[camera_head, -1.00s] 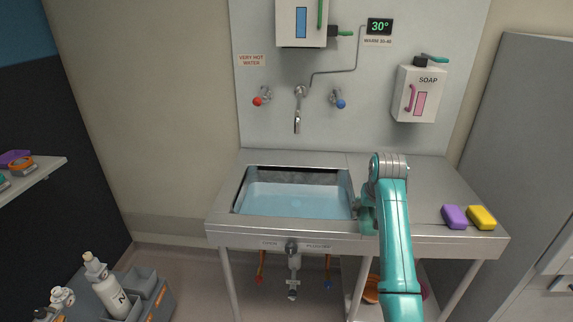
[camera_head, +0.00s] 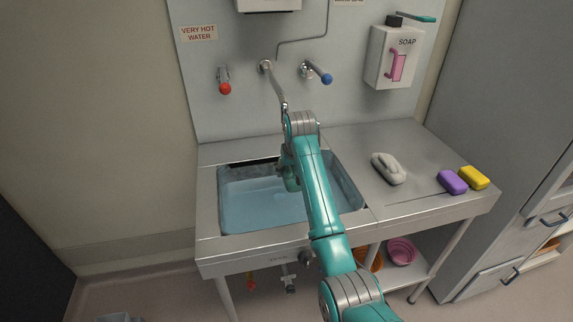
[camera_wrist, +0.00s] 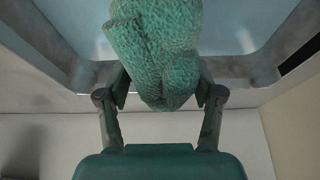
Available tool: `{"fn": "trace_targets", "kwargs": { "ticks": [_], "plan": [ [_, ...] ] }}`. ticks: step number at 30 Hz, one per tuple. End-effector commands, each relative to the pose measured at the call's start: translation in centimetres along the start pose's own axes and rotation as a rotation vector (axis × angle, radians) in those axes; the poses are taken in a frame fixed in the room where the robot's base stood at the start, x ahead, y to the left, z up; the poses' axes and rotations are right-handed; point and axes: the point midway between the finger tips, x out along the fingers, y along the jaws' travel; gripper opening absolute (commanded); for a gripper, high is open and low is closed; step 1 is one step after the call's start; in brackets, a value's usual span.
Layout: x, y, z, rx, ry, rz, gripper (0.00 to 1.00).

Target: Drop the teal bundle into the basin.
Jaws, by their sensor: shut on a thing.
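My gripper (camera_wrist: 160,100) is shut on the teal bundle (camera_wrist: 155,45), a rough, textured cloth, in the wrist view. In the head view my arm reaches over the basin (camera_head: 240,222), a metal sink with bluish water in it. The gripper end hangs above the basin's right half, in front of the tap. In the head view the arm hides most of the bundle, so I cannot tell its height above the water there. In the wrist view the basin's water (camera_wrist: 235,20) lies behind the bundle.
A grey cloth-like lump (camera_head: 388,168), a purple block (camera_head: 452,181) and a yellow block (camera_head: 474,177) lie on the counter at the right. The tap (camera_head: 272,80) and the soap dispenser (camera_head: 394,55) are on the back panel. Bowls sit on the shelf below.

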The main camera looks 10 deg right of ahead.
Motion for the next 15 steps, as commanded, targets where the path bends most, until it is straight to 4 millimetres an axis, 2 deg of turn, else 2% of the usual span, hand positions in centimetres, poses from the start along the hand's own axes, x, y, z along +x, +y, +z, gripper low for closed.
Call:
{"fn": "trace_targets", "kwargs": {
  "ticks": [9,15],
  "plan": [
    [3.0,0.0,1.3,0.0,0.0,0.0,0.2],
    [3.9,0.0,1.6,0.0,0.0,0.0,0.2]
  ]
}}
